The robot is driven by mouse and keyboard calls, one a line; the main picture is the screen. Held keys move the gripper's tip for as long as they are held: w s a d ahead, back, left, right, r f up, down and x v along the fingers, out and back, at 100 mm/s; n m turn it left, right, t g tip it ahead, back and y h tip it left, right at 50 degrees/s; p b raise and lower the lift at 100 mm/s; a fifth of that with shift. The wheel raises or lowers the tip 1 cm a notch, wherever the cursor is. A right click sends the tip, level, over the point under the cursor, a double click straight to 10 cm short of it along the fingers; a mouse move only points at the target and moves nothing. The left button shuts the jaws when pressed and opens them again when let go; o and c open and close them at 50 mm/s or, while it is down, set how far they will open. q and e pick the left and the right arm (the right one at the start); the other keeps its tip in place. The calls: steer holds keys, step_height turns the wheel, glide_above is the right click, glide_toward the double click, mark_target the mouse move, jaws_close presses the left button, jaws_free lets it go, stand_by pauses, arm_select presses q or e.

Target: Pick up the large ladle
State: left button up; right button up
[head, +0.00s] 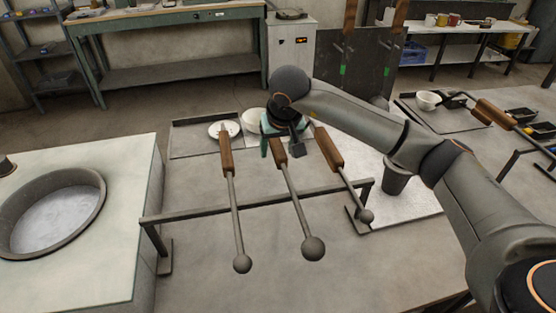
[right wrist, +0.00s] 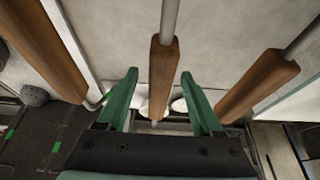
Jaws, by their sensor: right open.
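Three ladles with wooden handles and metal rods ending in balls lie across a metal rack (head: 190,215). The middle one, the large ladle (head: 296,205), has the biggest ball end. A ladle with a smaller ball (head: 237,220) lies to its left and one with the smallest ball (head: 354,195) to its right. My right gripper (head: 272,146) is open at the middle ladle's handle. In the right wrist view, its green fingers (right wrist: 160,88) stand apart on either side of that middle handle (right wrist: 163,75), with gaps visible. My left gripper is out of view.
A round furnace pot (head: 52,210) sits in a pale block at the left. Behind the handles are a tray with a white plate (head: 224,130) and a bowl. A dark cup (head: 396,176) stands to the right. The outer handles flank my gripper closely.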

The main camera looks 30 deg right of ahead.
jaws_close()
stand_by(0.5)
stand_by(0.8)
steer(key=shift+w+r, duration=0.1)
steer(key=shift+r, duration=0.15)
